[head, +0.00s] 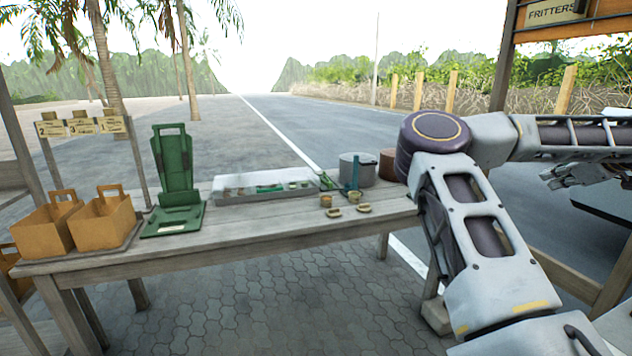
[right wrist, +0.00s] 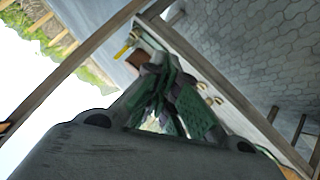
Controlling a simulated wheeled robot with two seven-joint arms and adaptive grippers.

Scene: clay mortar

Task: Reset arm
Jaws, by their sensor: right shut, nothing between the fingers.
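My right arm rises from the lower right of the head view, bends at a purple-capped elbow and runs back toward the right edge. The dark right gripper (head: 580,172) shows small at the far right, clear of the table (head: 270,237). In the right wrist view the gripper's greenish fingers (right wrist: 168,92) are together and hold nothing. The table's edge and some small items lie beyond them there, tilted. My left gripper is in neither view.
The table bears paper bags (head: 103,217), a green stand (head: 176,185), a compartmented tray (head: 265,187), a grey pot (head: 356,168) and small cups (head: 326,201). A wooden post (head: 504,60) with a FRITTERS sign (head: 553,13) stands near my right arm.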

